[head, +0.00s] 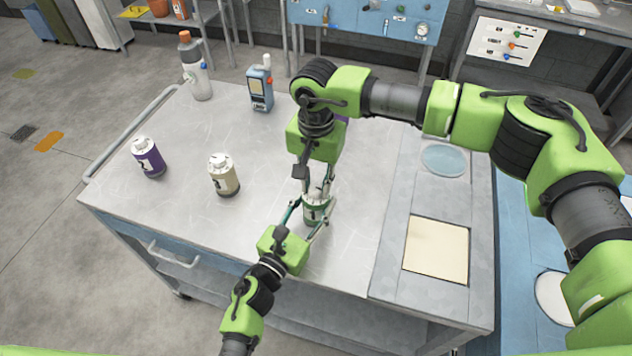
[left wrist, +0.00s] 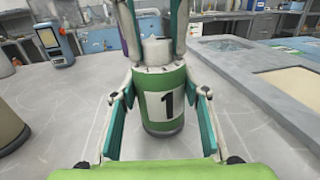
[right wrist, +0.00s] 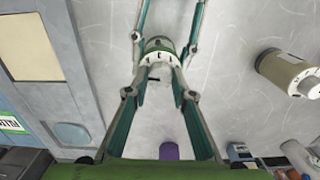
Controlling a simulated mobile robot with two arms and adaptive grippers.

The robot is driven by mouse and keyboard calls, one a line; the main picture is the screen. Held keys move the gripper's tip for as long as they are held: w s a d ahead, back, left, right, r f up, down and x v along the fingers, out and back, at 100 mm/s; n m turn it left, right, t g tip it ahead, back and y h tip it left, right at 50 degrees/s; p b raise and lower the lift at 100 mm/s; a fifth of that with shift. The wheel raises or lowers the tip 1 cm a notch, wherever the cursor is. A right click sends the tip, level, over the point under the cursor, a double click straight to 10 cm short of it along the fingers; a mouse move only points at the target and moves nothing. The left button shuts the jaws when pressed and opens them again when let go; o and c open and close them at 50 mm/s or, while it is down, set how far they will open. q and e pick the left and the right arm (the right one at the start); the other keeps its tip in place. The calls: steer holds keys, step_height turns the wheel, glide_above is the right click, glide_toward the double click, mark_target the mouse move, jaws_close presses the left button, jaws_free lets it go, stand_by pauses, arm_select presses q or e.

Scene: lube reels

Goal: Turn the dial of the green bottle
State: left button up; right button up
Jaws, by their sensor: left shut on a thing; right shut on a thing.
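The green bottle (head: 316,213) stands upright near the front middle of the grey table. In the left wrist view its green body (left wrist: 172,112) carries a white label with a black 1. My left gripper (head: 309,217) reaches in from the front, its fingers on either side of the body and shut on it. My right gripper (head: 317,190) comes down from above, shut on the white dial (left wrist: 156,50) on top. The right wrist view shows the dial (right wrist: 157,58) from above, between the fingers, with dark marks around it. The fingers partly hide the dial.
A purple bottle (head: 150,160) and a beige bottle (head: 224,178) stand to the left. A blue device (head: 260,90) and a clear bottle with an orange cap (head: 200,80) stand farther back. A cream square panel (head: 436,250) lies right. The front left tabletop is clear.

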mark_target(316, 187)
steer(key=o, duration=1.1)
step_height(316, 187, up, 12)
arm_select(q)
steer(key=o, duration=1.4)
